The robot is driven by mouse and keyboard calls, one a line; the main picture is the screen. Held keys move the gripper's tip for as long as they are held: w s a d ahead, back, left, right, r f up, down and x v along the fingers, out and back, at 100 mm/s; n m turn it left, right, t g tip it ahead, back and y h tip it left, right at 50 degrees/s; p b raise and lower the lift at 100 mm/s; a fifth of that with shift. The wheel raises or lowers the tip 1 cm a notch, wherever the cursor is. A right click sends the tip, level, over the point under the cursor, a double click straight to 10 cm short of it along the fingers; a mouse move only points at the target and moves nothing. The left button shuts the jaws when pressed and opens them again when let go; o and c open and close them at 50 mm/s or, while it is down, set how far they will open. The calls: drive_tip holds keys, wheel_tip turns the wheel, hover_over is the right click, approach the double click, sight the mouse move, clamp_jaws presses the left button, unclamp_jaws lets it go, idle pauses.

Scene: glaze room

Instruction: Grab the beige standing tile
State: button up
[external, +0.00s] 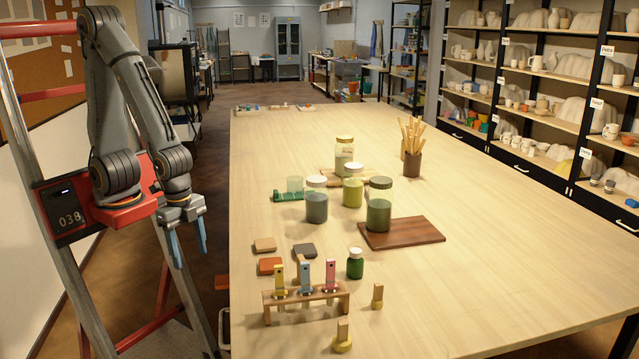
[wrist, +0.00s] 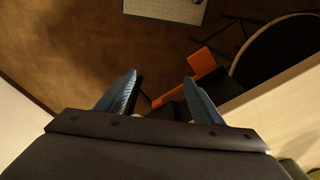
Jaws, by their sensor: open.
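Two small beige upright pieces with yellowish feet stand at the front of the table in the external view: one (external: 377,293) right of the wooden rack and one (external: 343,332) in front of it. I cannot tell which is the beige standing tile. A flat beige tile (external: 265,245) lies behind the rack. The rack (external: 285,309) holds yellow (external: 280,281), blue (external: 304,278) and pink (external: 330,275) upright tiles. My gripper (external: 188,245) hangs left of the table, open, empty and well apart from all these. The wrist view shows its blue fingers (wrist: 160,80) spread over the floor.
Orange (external: 270,266) and dark grey (external: 304,250) tiles lie flat behind the rack. A green jar (external: 355,264) stands close to it. Taller glaze jars (external: 317,203) and a dark board (external: 425,231) are farther back. The table's right side is clear. Its left edge (wrist: 270,95) is near my gripper.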

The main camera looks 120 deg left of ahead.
drive_tip(key=shift+r, duration=0.1)
wheel_tip(320, 180, up, 16)
drive_tip(key=n+t+y+p, duration=0.2)
drive_tip(key=n+y, duration=0.2)
drive_tip(key=n, duration=0.6)
hover_over(299, 264)
drive_tip(key=s+d, duration=0.1)
drive_tip(key=s, duration=0.1)
wheel_tip(299, 264, down, 4)
drive_tip(key=shift+w+d+f, duration=0.1)
drive_tip(key=shift+f, duration=0.1)
drive_tip(key=shift+x, duration=1.15)
drive_tip(key=shift+h, duration=0.3)
drive_tip(key=shift+w+d+p+x, duration=0.15)
drive_tip(key=shift+p+x, duration=0.55)
drive_tip(key=shift+x, duration=0.8)
drive_tip(key=shift+w+d+p+x, duration=0.15)
drive_tip(key=shift+p+x, duration=0.55)
drive_tip(key=shift+x, duration=0.75)
